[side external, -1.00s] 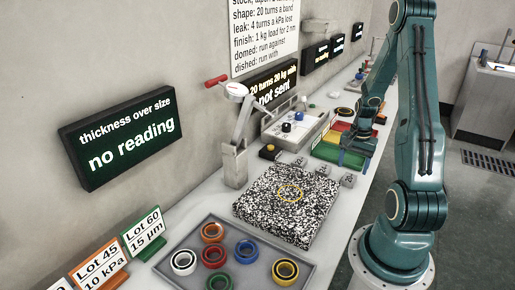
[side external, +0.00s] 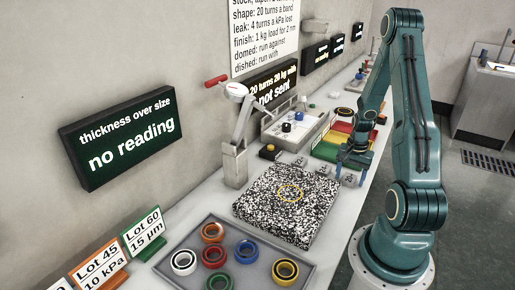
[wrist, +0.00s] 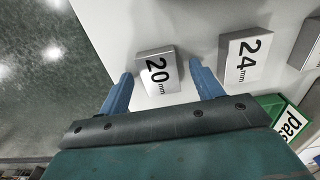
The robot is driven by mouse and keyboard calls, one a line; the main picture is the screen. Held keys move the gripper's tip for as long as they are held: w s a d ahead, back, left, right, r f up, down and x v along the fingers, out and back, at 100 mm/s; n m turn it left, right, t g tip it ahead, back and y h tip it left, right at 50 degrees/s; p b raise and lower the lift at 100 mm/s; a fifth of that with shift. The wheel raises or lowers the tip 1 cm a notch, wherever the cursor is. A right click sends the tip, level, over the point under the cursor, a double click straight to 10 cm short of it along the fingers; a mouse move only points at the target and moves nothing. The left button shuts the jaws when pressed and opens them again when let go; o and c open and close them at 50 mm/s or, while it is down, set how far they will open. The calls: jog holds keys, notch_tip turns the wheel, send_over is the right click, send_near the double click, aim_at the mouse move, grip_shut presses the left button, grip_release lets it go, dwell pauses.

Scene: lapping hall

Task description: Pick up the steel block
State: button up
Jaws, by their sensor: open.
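Small steel blocks stand in a row on the bench. In the wrist view, the block marked 20 mm (wrist: 157,72) lies between my fingertips as seen from above, with the 24 mm block (wrist: 245,55) to its right. A third block (wrist: 308,45) is cut off at the right edge. My gripper (wrist: 161,66) is open, with nothing visibly held. In the side view, my gripper (side external: 352,160) is over the row's right end, close to the rightmost block (side external: 348,181). The height gap is hard to judge.
A speckled plate (side external: 285,215) lies in front of the blocks, and a tray (side external: 240,278) of coloured rings is nearer the camera. A green "pass" bin (wrist: 275,103) is near the 24 mm block. The bench edge and floor (wrist: 50,70) are to the left.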

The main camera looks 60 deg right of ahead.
aim_at(350, 178)
jog(key=shift+c, duration=0.3)
jog(key=c, duration=1.3)
jog(key=shift+o, duration=0.2)
jog(key=shift+r, duration=0.15)
notch_tip(350, 178, up, 20)
